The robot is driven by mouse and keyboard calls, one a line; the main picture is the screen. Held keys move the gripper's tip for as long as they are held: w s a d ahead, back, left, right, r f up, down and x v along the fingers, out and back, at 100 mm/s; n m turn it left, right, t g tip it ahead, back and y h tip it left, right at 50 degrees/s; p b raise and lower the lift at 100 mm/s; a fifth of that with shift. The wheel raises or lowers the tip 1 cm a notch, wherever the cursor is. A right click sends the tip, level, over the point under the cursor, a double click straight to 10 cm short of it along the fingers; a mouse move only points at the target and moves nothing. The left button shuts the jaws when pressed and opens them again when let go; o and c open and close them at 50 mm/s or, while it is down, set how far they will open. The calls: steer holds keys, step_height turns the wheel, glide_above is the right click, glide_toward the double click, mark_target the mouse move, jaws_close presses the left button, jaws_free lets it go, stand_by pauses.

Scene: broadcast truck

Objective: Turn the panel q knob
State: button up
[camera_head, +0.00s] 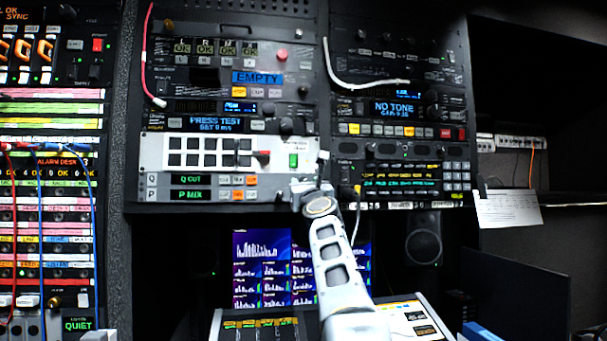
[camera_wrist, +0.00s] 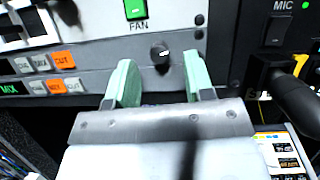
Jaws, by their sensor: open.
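A small round black knob (camera_wrist: 160,53) with a white mark shows in the wrist view, on the grey panel below the green FAN switch (camera_wrist: 136,9). I cannot read a Q label beside it. My gripper (camera_wrist: 161,82) has its two pale green fingers apart, one to each side below the knob, with nothing between them. Whether they touch the panel cannot be told. In the head view my gripper (camera_head: 311,187) is at the lower right of the white panel, beside the Q CUT display (camera_head: 191,180) and P MIX display (camera_head: 191,195). My arm end hides the knob there.
Orange and white buttons (camera_wrist: 60,72) lie left of the knob in the wrist view. A MIC switch (camera_wrist: 279,31) and a yellow plug with a black cable (camera_wrist: 262,75) are close on the right. Below the rack are monitors (camera_head: 262,262) and a desk console (camera_head: 265,325).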

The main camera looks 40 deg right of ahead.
mark_target(302, 180)
steer(key=shift+p+x, duration=0.5)
steer(key=shift+x, duration=0.6)
jaws_close()
